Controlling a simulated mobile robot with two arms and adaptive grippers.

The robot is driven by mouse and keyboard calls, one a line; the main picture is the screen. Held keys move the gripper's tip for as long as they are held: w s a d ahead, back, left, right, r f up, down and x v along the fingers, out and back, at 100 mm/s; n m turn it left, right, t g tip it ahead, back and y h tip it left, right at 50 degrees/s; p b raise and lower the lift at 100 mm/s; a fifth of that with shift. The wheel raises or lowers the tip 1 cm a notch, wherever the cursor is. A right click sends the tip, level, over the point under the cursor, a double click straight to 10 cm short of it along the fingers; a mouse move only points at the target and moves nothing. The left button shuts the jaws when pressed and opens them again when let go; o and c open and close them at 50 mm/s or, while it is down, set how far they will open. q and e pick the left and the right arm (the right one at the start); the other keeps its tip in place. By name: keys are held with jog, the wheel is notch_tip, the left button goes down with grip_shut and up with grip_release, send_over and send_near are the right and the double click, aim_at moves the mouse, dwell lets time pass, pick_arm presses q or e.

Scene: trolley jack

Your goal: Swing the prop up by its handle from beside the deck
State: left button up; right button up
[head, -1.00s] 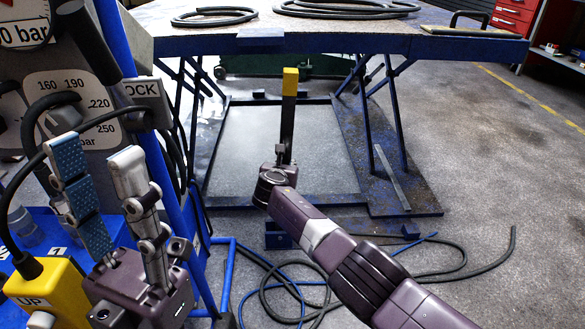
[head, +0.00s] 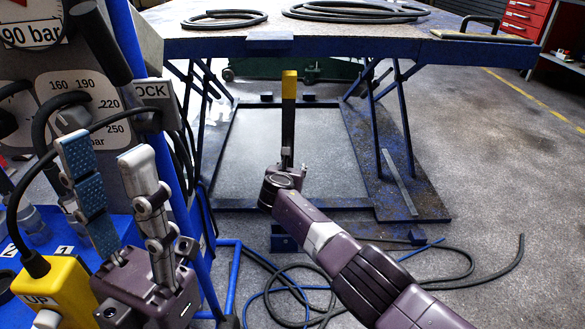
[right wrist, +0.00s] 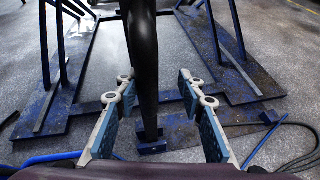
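The prop (head: 287,125) is a dark upright bar with a yellow handle end (head: 289,84), in front of the deck's (head: 380,45) near edge. Its foot meets a blue block (head: 283,241) on the floor. In the right wrist view the dark bar (right wrist: 144,60) runs down between the fingers of my right gripper (right wrist: 157,97). These fingers are spread, with a gap on the bar's right; contact on its left is unclear. In the head view this gripper (head: 284,178) is below the yellow end, its fingers mostly hidden. My left gripper (head: 104,160) is open and empty at the left.
A gauge panel (head: 85,85) and a blue trolley frame (head: 150,60) stand close beside my left gripper, with a yellow UP control box (head: 52,290). Hoses (head: 460,275) lie on the floor at the right. Hose coils (head: 355,10) lie on the deck.

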jog(key=shift+s+d, duration=0.1)
jog(key=shift+s, duration=0.05)
jog(key=v, duration=1.1)
jog(key=shift+s+r, duration=0.25)
jog(key=shift+s, duration=0.05)
dwell(0.6)
